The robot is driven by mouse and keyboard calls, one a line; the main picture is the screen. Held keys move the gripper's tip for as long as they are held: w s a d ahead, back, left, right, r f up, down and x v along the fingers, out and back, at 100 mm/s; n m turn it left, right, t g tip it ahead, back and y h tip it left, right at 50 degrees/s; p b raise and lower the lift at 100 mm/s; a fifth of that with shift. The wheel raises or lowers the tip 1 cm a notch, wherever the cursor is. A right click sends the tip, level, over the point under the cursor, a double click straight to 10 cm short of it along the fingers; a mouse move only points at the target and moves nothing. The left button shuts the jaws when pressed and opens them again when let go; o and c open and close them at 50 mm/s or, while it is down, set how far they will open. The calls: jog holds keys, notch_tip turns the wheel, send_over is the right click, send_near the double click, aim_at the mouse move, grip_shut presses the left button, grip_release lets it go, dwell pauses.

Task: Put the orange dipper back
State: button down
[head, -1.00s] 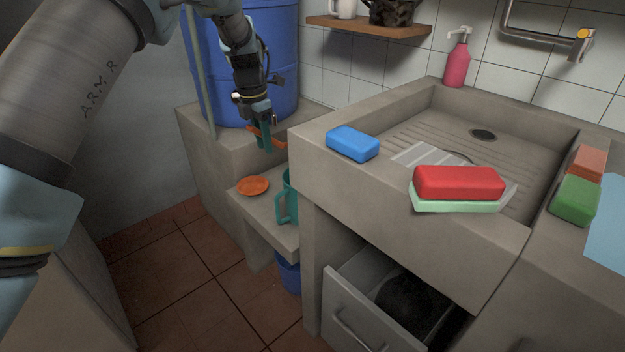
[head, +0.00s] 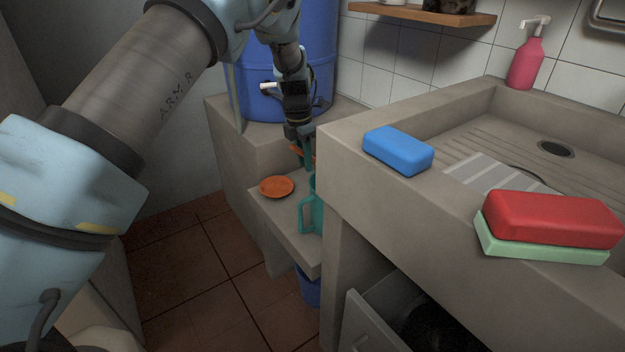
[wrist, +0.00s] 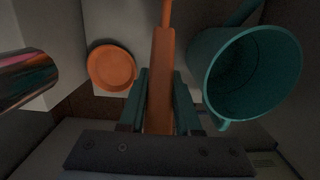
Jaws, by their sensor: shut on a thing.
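My gripper (head: 304,160) is shut on the orange dipper, whose long orange bar (wrist: 162,75) runs between the teal fingers in the wrist view. In the head view only a small orange part (head: 297,149) shows by the fingers; the rest is hidden. My gripper is above the low ledge (head: 292,232), just beyond a teal mug (head: 311,212). The mug stands upright and open-topped, right of the bar in the wrist view (wrist: 250,75). A round orange dish (head: 277,187) lies on the ledge, left of the bar in the wrist view (wrist: 111,67).
A blue barrel (head: 262,60) stands on the higher step behind my gripper. The sink counter (head: 350,150) rises right beside the ledge, with a blue sponge (head: 398,150) near its corner. A drawer (head: 375,325) is open below. A blue bucket (head: 309,288) sits under the ledge.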

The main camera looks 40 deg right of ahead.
jog(key=shift+f, duration=2.9)
jog(key=c, duration=0.6)
grip_release()
jog(key=shift+f, duration=0.1)
jog(key=r, duration=0.7)
jog(key=a+r, duration=0.1)
jog(key=r, duration=0.3)
jog(key=shift+a+r+p, duration=0.1)
jog(key=shift+r+p, duration=0.2)
jog(key=shift+p, duration=0.05)
jog(key=shift+r, duration=0.3)
jog(key=shift+a, duration=0.1)
